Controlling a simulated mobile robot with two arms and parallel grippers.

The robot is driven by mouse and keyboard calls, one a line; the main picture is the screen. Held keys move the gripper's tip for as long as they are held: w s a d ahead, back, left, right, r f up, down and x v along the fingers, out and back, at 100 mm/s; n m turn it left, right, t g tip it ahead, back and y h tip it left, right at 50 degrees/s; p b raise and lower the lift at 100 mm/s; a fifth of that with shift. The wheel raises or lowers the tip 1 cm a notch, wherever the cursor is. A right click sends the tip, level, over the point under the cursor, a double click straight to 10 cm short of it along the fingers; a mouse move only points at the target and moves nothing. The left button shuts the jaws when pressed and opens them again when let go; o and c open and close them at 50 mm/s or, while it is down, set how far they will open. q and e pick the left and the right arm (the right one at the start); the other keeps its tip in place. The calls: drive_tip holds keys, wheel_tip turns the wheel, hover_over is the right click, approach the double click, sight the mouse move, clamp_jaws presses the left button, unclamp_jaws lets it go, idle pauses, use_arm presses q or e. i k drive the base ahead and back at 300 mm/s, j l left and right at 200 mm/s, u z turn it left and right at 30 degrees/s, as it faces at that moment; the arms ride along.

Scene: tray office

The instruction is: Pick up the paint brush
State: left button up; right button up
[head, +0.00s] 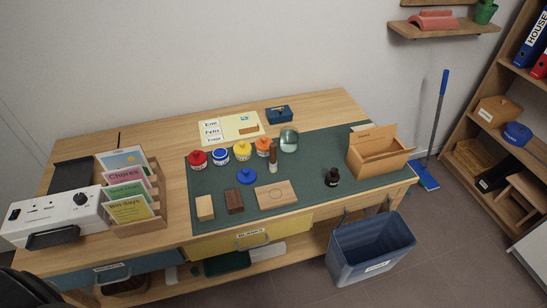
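What looks like the paint brush (273,157) is a small, slender brown thing with a paler lower end. It is on the dark green mat (315,183) on the wooden desk, just below the orange-lidded paint pot (264,145) and left of the glass jar (289,143). It is too small to tell whether it lies flat or stands. Neither of my grippers is in view.
Red (198,158), blue (220,157) and yellow (242,151) pots stand in a row left of the brush. A blue bin (368,248) stands below the front edge.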

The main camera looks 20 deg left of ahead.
sight(272, 164)
drive_tip(key=i+l, duration=0.2)
drive_tip(key=l, duration=0.2)
drive_tip(key=i+l+u, duration=0.2)
drive_tip(key=l+u, duration=0.25)
drive_tip(key=l, duration=0.15)
drive_tip(key=i+l+u, duration=0.2)
drive_tip(key=l, duration=0.15)
drive_tip(key=l+u, duration=0.35)
drive_tip(key=u, duration=0.2)
